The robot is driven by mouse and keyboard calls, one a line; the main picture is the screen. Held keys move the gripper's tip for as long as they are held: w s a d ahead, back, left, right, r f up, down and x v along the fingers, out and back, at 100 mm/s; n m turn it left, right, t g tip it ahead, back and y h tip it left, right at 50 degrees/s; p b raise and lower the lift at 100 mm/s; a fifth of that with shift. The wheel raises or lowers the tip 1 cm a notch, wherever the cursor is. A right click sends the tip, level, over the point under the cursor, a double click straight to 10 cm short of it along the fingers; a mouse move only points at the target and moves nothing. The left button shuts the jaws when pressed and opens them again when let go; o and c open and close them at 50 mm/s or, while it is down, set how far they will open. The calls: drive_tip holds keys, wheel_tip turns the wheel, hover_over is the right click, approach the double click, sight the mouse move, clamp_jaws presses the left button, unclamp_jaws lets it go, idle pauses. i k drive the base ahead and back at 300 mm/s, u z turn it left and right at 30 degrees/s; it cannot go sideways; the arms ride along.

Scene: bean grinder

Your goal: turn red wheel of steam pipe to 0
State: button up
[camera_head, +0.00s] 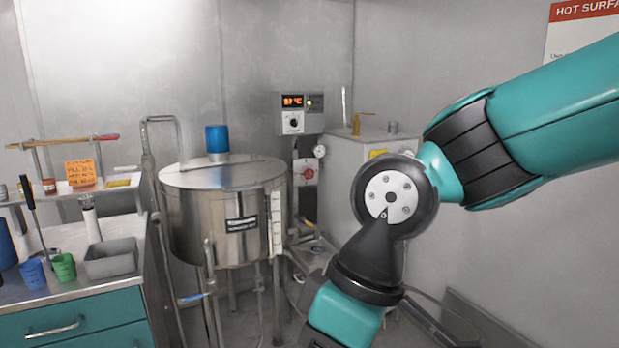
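A small red wheel (309,174) sits on a light plate to the right of the steel tank, below a round gauge (319,151). A vertical pipe (295,151) runs beside it. Any marks or a 0 around the wheel are too small to read. My teal and black arm fills the right side and bends downward in front of the grey box. My gripper is out of view, below or beyond the picture edge, so I cannot tell its state. No contact with the wheel shows.
A steel tank (222,225) with a blue motor (217,139) stands in the middle. A control box (300,114) hangs above the wheel. A grey cabinet (345,160) stands right of it. A bench (80,290) with cups and a grey tray (110,262) is at left.

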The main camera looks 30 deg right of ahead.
sight(308, 173)
drive_tip(key=z, duration=0.1)
drive_tip(key=i, duration=0.65)
drive_tip(key=z, duration=0.7)
drive_tip(key=i, duration=2)
drive_tip(key=z, duration=0.35)
